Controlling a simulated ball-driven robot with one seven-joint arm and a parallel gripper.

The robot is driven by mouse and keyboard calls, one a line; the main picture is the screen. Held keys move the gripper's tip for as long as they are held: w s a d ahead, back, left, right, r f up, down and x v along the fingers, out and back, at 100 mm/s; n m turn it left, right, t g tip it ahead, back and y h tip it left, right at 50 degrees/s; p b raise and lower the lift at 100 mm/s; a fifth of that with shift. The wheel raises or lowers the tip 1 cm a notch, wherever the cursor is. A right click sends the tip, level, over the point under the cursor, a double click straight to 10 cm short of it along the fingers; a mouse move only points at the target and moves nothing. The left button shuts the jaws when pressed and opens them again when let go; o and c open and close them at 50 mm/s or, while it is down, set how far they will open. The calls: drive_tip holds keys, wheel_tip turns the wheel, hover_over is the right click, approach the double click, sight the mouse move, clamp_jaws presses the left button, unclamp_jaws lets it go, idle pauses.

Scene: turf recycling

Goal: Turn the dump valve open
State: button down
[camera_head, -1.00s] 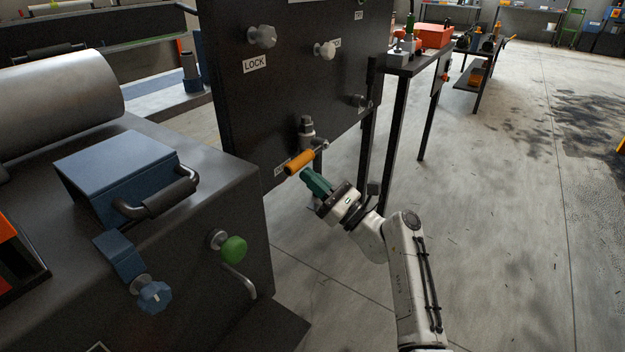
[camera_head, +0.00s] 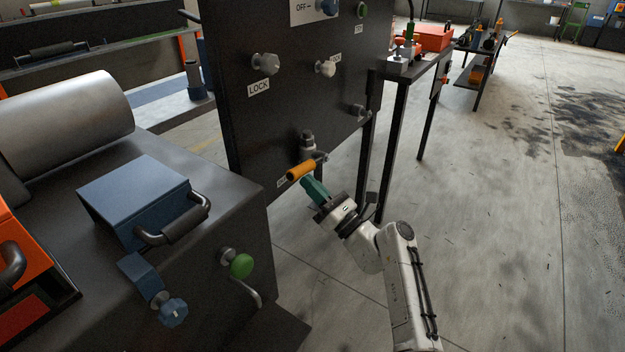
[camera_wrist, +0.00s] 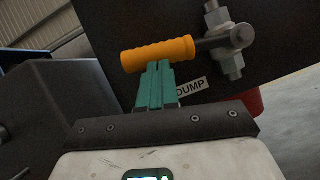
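The dump valve has an orange lever grip (camera_head: 301,170) on a metal valve body (camera_head: 308,143), low on a dark upright panel. In the wrist view the orange grip (camera_wrist: 158,55) lies nearly level, joined by a grey stem to the valve body (camera_wrist: 228,40) at its right. A "DUMP" label (camera_wrist: 191,88) shows below the grip. My gripper (camera_wrist: 158,66) has its teal fingers together, with nothing seen between them. Their tips overlap the grip's lower edge in the picture; I cannot tell whether they touch it. In the head view my gripper (camera_head: 309,183) is just below the grip.
Left of the valve stands a dark machine with a blue handled box (camera_head: 140,200), a green knob (camera_head: 241,265) and a blue knob (camera_head: 173,312). The panel carries a LOCK knob (camera_head: 264,64) above the valve. A workbench (camera_head: 410,68) stands behind. Open floor lies right.

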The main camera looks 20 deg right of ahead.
wheel_tip(320, 180, up, 5)
drive_tip(key=m+h+p, duration=0.2)
drive_tip(key=m+p, duration=0.1)
drive_tip(key=p, duration=0.2)
drive_tip(key=m+h+p, duration=0.2)
drive_tip(key=m+p, duration=0.1)
drive_tip(key=p, duration=0.2)
drive_tip(key=shift+w+d+r+m+t, duration=0.1)
drive_tip(key=shift+w+r+m+t, duration=0.05)
drive_tip(key=shift+m+t, duration=0.25)
wheel_tip(320, 180, up, 5)
drive_tip(key=m+g+h+p, duration=0.2)
drive_tip(key=m+h+p, duration=0.2)
drive_tip(key=m+p, duration=0.8)
hover_over(312, 166)
drive_tip(key=s+d+p, duration=0.1)
drive_tip(key=d+p, duration=0.1)
drive_tip(key=p, duration=0.1)
drive_tip(key=n, duration=0.3)
drive_tip(key=shift+w+d+r+m+p, duration=0.15)
drive_tip(key=shift+w+d+p, duration=0.1)
drive_tip(key=shift+w+d, duration=0.25)
drive_tip(key=shift+w+d+r+m+p, duration=0.15)
drive_tip(key=shift+w+d+p, duration=0.1)
drive_tip(key=shift+d, duration=0.4)
